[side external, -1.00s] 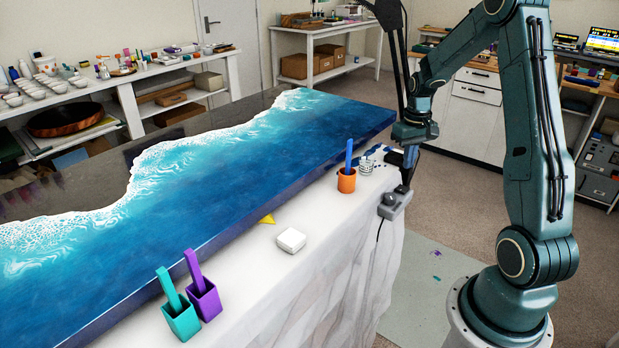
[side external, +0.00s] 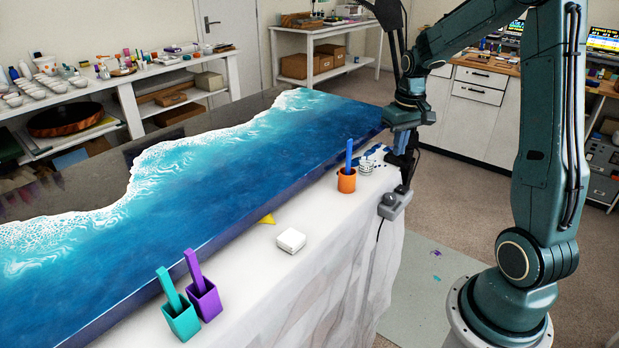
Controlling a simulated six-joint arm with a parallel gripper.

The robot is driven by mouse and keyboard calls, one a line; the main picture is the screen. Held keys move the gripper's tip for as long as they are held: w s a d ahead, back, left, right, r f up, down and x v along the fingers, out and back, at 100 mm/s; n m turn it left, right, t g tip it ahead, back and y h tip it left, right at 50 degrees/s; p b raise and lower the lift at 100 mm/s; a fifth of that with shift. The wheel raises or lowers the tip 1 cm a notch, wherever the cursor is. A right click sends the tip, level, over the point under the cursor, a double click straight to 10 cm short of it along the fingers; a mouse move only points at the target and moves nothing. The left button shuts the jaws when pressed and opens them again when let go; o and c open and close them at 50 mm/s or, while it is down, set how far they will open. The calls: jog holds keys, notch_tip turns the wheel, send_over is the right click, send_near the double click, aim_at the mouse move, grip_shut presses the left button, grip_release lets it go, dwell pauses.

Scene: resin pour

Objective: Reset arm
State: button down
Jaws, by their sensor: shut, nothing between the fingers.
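My arm reaches in from the right, and my gripper (side external: 400,160) hangs pointing down over the far right corner of the cloth-covered table (side external: 335,250). The fingers are small and dark; they look shut and hold nothing. Just below is a grey device with a knob (side external: 395,204) at the table edge; I cannot tell the exact gap to it. The orange cup (side external: 347,183) with a blue stick (side external: 349,153) stands to the left of my gripper. The blue and white resin panel (side external: 230,170) lies along the table.
A small patterned cup (side external: 366,167) and blue spots are close to my gripper.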

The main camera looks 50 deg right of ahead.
jog(key=s+a+r+n+t, duration=0.1)
jog(key=s+a+r, duration=0.1)
jog(key=a+r, duration=0.4)
jog(key=s+a+r+n+t, duration=0.1)
jog(key=s+a+r, duration=0.15)
jog(key=a, duration=0.55)
jog(key=s+a+r+n+t, duration=0.2)
jog(key=s+a+r+n, duration=0.1)
jog(key=s+a, duration=0.7)
jog(key=shift+a+t+y, duration=0.2)
jog(key=shift+t+y, duration=0.1)
jog(key=shift+t, duration=0.1)
